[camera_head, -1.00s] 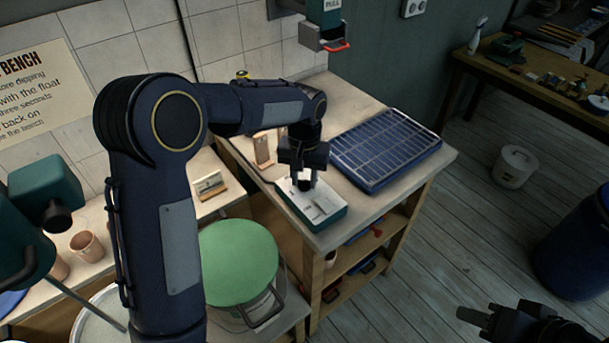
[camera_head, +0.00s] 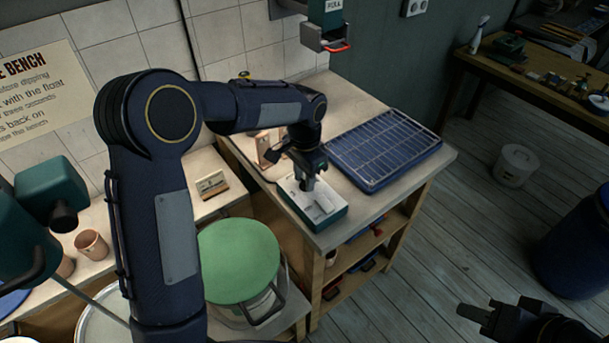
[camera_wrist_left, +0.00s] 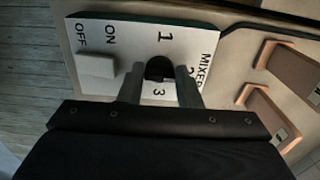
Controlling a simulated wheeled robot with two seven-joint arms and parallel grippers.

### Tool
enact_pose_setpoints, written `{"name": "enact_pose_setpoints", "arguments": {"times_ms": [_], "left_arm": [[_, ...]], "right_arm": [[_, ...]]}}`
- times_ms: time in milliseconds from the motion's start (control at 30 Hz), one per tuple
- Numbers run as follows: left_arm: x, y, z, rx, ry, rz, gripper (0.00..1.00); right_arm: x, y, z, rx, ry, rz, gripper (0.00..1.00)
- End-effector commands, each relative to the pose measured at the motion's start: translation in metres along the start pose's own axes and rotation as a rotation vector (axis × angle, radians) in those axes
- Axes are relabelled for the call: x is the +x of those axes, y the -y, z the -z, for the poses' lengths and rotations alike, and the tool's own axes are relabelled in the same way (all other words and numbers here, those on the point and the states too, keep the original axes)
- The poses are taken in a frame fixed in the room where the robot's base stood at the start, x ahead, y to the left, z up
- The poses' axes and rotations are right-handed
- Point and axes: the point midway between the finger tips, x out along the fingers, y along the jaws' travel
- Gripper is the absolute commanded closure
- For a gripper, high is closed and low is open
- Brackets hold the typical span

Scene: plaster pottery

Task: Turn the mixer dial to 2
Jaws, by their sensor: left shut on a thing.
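The mixer control box (camera_head: 318,212) is a white-topped, green-sided box on the right end of the bench. In the left wrist view its panel (camera_wrist_left: 130,45) carries the marks 1, 2, 3, MIXER, ON and OFF, with a pale rocker switch (camera_wrist_left: 96,66) by ON and OFF. My left gripper (camera_head: 308,184) comes down on the box from above. In the wrist view its fingers (camera_wrist_left: 160,82) are shut on the dark round dial (camera_wrist_left: 159,67). The 2 is partly hidden by a finger, and the dial's pointer cannot be made out. My right gripper (camera_head: 474,313) hangs empty over the floor.
A blue rack (camera_head: 385,150) lies right of the box. A green-lidded bucket (camera_head: 238,262) is at the left, and a teal device with a red handle (camera_head: 328,40) hangs above.

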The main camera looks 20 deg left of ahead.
Motion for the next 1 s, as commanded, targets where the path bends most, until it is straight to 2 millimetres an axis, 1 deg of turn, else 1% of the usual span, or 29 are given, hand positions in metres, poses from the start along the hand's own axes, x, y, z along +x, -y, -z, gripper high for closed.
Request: {"name": "enact_pose_setpoints", "arguments": {"times_ms": [500,533,667,933,1000], "left_arm": [[-0.0006,0.0002,0.0007,0.018,-0.003,0.001,0.92],[-0.0006,0.0002,0.0007,0.018,-0.003,0.001,0.65],[-0.0005,0.0002,0.0006,0.017,-0.003,0.001,0.48],[-0.0006,0.0002,0.0003,0.017,-0.001,0.0,0.47],[-0.0037,0.0002,0.0005,0.017,-0.002,0.001,0.47]], "right_arm": [[-0.0003,0.0001,0.0002,0.0,0.0,0.0,0.64],[-0.0003,0.0001,0.0002,0.0,0.0,0.0,0.64],[-0.0003,0.0002,0.0001,0.0,0.0,0.0,0.64],[-0.0003,0.0001,0.0001,0.0,0.0,0.0,0.64],[0.0001,0.0,0.0,0.0,0.0,0.0,0.64]]}}
